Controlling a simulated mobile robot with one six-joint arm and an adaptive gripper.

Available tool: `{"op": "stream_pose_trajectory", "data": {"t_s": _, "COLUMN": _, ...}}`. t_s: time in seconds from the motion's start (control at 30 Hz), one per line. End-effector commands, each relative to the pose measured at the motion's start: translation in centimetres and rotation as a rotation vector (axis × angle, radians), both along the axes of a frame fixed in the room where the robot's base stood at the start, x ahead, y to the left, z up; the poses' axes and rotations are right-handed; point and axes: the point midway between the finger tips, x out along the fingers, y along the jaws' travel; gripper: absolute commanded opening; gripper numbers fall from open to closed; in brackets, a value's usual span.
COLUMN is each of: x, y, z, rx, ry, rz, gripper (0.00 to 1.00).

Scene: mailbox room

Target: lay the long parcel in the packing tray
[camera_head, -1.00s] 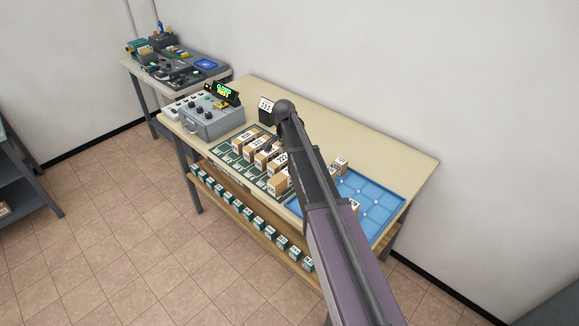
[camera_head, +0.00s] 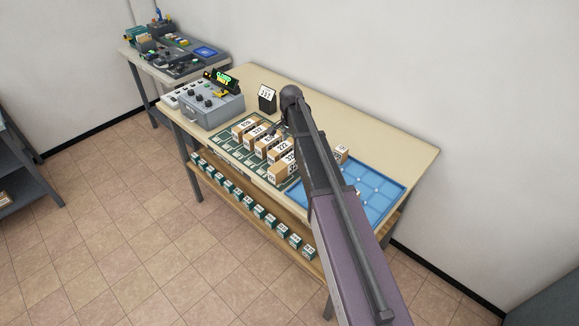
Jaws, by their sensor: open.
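The blue packing tray (camera_head: 392,191) lies at the right end of the bench and is partly hidden by my arm. One small box (camera_head: 341,152) is at its back left edge. Several brown parcels with white number labels, one of them a parcel (camera_head: 245,127) at the far left, stand in a row on a dark green mat (camera_head: 224,142). I cannot tell which one is the long parcel. My gripper (camera_head: 281,130) hangs below the arm's dark end joint, over the back of the row. It is small and mostly hidden, open, with no parcel visibly held.
A grey control box (camera_head: 211,108) with a lit display stands left of the mat. A black number sign (camera_head: 267,98) stands behind the row. A lower shelf (camera_head: 233,201) holds several small green boxes. The bench top (camera_head: 390,144) behind the tray is clear.

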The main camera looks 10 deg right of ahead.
Motion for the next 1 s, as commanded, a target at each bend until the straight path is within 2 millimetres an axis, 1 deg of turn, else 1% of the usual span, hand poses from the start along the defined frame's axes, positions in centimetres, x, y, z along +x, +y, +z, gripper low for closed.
{"op": "stream_pose_trajectory", "data": {"t_s": 0.03, "x": 0.0, "y": 0.0, "z": -0.8, "rx": 0.0, "ry": 0.0, "rz": 0.0, "gripper": 0.73}}
{"op": "stream_pose_trajectory", "data": {"t_s": 0.7, "x": 0.0, "y": 0.0, "z": -5.8, "rx": 0.0, "ry": 0.0, "rz": 0.0, "gripper": 0.73}}
{"op": "stream_pose_trajectory", "data": {"t_s": 0.83, "x": 0.0, "y": -0.1, "z": -6.6, "rx": 0.0, "ry": 0.0, "rz": -0.001, "gripper": 0.73}}
{"op": "stream_pose_trajectory", "data": {"t_s": 1.0, "x": 0.0, "y": -0.1, "z": -7.0, "rx": 0.0, "ry": 0.0, "rz": -0.001, "gripper": 0.73}}
